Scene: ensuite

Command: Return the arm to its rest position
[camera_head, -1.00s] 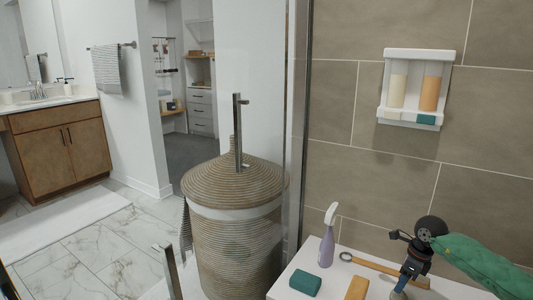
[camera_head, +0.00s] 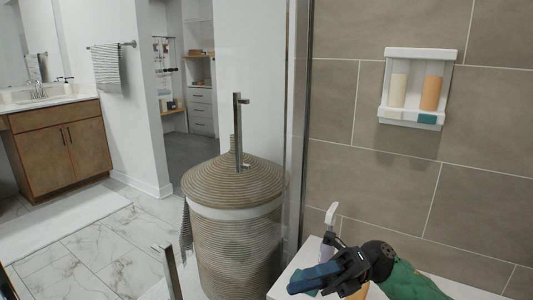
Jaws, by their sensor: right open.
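My right gripper (camera_head: 303,281) is open at the bottom of the view, with its blue fingers pointing left over the white ledge. Its black wrist joins my green-sleeved forearm, which comes in from the bottom right. The gripper covers most of the teal block and part of the spray bottle (camera_head: 331,215), whose white head shows above it. The orange block (camera_head: 358,293) is partly hidden under the wrist. I see nothing held between the fingers. My left gripper is not in view.
The white ledge (camera_head: 452,289) runs along the tiled wall. The glass panel's metal frame (camera_head: 300,130) and a woven basket (camera_head: 235,225) stand to the left. Open floor lies farther left.

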